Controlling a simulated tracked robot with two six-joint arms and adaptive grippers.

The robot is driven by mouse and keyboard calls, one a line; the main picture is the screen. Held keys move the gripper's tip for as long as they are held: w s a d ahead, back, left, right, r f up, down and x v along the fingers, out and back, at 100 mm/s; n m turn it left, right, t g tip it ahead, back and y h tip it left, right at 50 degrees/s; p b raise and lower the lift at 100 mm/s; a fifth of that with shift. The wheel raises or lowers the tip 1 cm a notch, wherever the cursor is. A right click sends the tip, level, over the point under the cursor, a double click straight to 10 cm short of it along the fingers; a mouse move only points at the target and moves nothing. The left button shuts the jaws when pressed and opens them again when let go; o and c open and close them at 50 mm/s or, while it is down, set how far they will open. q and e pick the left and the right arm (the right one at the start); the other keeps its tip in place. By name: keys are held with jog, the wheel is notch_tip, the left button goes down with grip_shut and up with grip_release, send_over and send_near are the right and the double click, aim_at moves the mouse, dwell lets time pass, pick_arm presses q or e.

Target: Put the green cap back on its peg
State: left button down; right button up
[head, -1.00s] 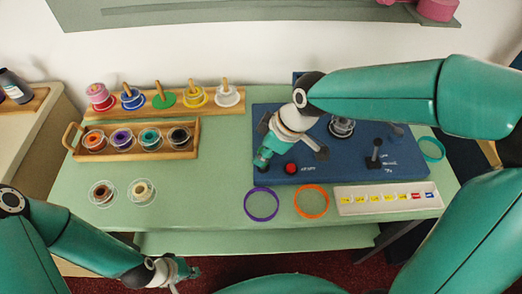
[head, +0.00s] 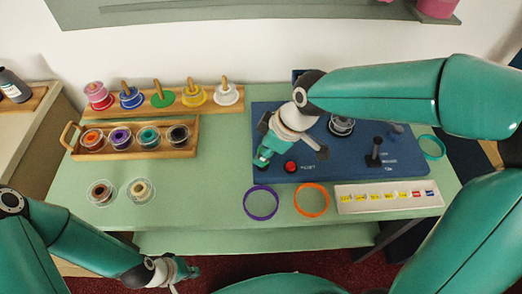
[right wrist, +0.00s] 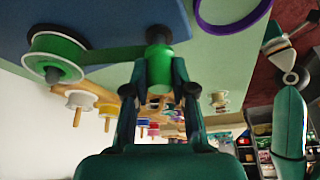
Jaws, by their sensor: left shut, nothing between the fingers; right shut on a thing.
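My right gripper (right wrist: 158,74) is shut on the green cap (right wrist: 158,54), a small green cylinder with a dark round end beyond it. In the head view my right gripper (head: 264,158) is at the left front part of the blue board; the wrist hides much of it. A white-flanged spool with a green ring (right wrist: 48,44) is to the left in the right wrist view, and a green band runs from it towards the cap. I cannot tell whether the cap touches any peg. My left gripper (head: 178,272) is shut and empty, low in front of the table.
The blue board (head: 400,172) carries a red button (head: 291,168) and a dark upright lever (head: 375,153). A wooden peg rack (head: 212,103) and a tray of spools (head: 189,152) stand at the left. Purple (head: 246,212) and orange (head: 298,208) rings lie in front.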

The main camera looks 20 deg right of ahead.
jog(key=shift+f+b, duration=0.85)
jog(key=shift+f, duration=0.2)
jog(key=o, duration=0.9)
jog(key=shift+o, duration=0.2)
jog(key=shift+r+p, duration=2.65)
jog(key=shift+r, duration=0.85)
